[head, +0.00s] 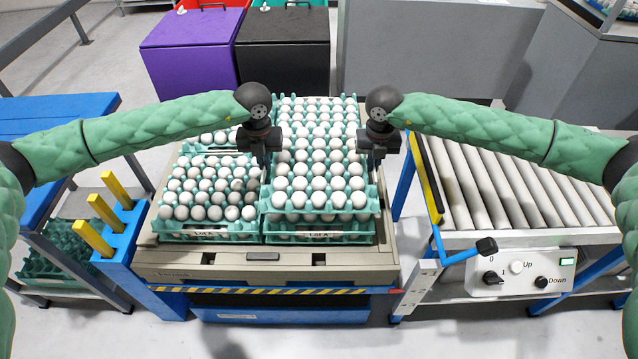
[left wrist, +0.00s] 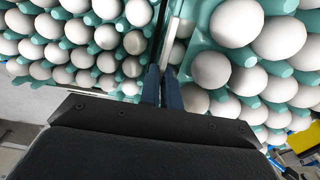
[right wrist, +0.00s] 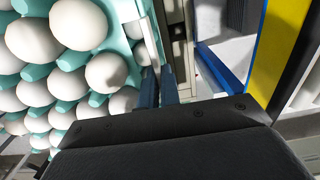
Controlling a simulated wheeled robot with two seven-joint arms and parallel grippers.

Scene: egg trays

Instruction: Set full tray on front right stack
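A full tray of white eggs in a green tray (head: 368,200) is held level between my two grippers. It is over the front right stack (head: 318,238), whose eggs show just under the tray's front edge. I cannot tell how large the gap is. My left gripper (head: 264,158) is shut on the tray's left edge, and its fingers show close together in the left wrist view (left wrist: 162,88). My right gripper (head: 374,160) is shut on the right edge; its fingers show in the right wrist view (right wrist: 158,88). The tray hides most of the stack's top.
The front left stack (head: 200,235) of eggs stands close beside the held tray, and more egg trays (head: 320,98) stand behind. All are on a beige pallet (head: 250,262). A roller conveyor (head: 510,190) is at right; blue posts with yellow bars (head: 105,213) are at left.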

